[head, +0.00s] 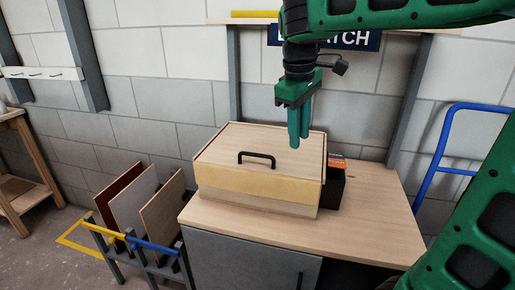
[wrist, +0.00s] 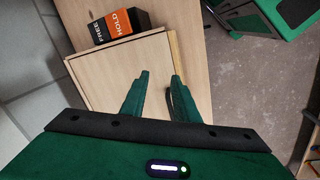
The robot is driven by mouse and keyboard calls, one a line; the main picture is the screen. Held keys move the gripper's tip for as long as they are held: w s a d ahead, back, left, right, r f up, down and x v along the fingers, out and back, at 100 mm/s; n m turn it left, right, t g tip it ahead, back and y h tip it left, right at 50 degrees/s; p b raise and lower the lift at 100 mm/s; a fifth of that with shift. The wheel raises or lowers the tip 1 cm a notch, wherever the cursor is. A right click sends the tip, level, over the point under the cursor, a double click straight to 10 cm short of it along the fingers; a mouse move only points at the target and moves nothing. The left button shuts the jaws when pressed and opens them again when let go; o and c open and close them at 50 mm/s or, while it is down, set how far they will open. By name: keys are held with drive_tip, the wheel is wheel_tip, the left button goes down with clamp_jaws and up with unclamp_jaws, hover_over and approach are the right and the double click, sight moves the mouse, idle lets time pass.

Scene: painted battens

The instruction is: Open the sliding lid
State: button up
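A pale wooden box (head: 230,180) stands on a wooden-topped cabinet. Its flat lid (head: 295,165) covers the top and carries a black bar handle (head: 257,158) near the front. The lid (wrist: 110,75) also fills the middle of the wrist view. My gripper (head: 299,142) points down above the right part of the lid, to the right of the handle and apart from it. In the wrist view its two green fingers (wrist: 160,77) stand apart with nothing between them. A dark piece beside the right finger is partly hidden and may be the handle.
A black box with an orange label (head: 336,183) stands against the right side of the wooden box; its label reads HOLD and FREE in the wrist view (wrist: 115,24). The cabinet top (head: 375,215) is clear at right. A rack of panels (head: 140,210) stands at left.

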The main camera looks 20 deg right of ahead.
sight(259, 155)
drive_tip(key=w+a+r+n, duration=0.4)
drive_tip(key=w+a+n, duration=0.15)
drive_tip(key=a, duration=0.35)
drive_tip(key=shift+m+t, duration=0.3)
drive_tip(key=shift+m, duration=0.15)
drive_tip(key=x, duration=1)
drive_tip(key=shift+a+f, duration=0.15)
drive_tip(key=shift+f, duration=0.25)
clamp_jaws()
